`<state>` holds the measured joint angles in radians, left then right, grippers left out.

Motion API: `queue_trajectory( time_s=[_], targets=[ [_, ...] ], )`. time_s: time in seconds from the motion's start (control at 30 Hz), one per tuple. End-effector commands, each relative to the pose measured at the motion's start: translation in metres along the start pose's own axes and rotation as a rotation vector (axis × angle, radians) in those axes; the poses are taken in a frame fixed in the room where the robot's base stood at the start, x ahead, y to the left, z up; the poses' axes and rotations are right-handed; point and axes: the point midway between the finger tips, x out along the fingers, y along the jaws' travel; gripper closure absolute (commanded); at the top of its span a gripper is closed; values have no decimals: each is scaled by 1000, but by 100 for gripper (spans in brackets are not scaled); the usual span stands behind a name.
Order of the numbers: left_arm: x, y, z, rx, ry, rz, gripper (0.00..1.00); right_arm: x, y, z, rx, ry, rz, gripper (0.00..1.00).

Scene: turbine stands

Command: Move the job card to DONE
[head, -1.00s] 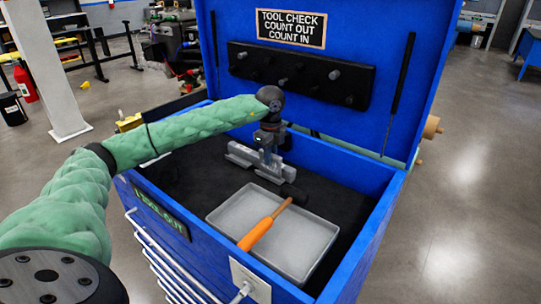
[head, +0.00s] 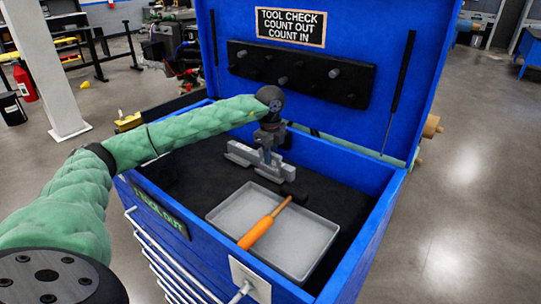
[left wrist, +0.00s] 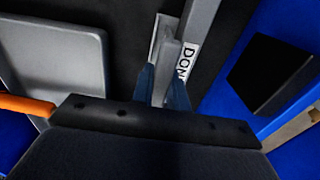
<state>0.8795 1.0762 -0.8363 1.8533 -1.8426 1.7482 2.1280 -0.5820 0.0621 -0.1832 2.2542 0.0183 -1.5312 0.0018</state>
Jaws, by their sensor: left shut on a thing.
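A grey rack (head: 238,153) stands on the black top inside the blue tool chest, behind the tray. In the left wrist view its rail (left wrist: 197,22) carries a white label (left wrist: 186,62) reading "DON", the rest hidden. My left gripper (head: 268,152) points down at the rack. In the left wrist view its two bluish fingers (left wrist: 164,88) are shut on a thin grey piece, which I take to be the job card (left wrist: 168,58), close beside the DONE label. The card's face is not visible, and I cannot tell whether it touches the rack. My right gripper is not in view.
A grey tray (head: 305,248) with an orange-handled tool (head: 262,230) lies in front of the rack. The raised blue lid (head: 395,25) stands behind, with a black peg panel (head: 300,75). The chest's blue walls (head: 372,240) bound the space. Black surface right of the rack is mostly free.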

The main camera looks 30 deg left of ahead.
Motion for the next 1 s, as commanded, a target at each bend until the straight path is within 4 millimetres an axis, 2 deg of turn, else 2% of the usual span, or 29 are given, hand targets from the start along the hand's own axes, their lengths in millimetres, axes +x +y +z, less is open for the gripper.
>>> queue_trajectory(
  time_s=[0.03, 0.07, 0.1, 0.2, 0.57, 1.0],
  targets=[
    [11, 4, -2, 3, -1, 18, 100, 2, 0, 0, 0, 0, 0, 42],
    [11, 4, -2, 3, -1, 18, 100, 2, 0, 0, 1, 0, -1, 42],
    [11, 4, -2, 3, -1, 18, 77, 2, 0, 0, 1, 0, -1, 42],
    [9, 3, -1, 2, -1, 14, 59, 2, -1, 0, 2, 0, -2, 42],
    [2, 1, 0, 1, -1, 6, 59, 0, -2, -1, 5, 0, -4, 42],
    [-16, 1, 0, 1, 0, 4, 59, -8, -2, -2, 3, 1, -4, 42]
  ],
)
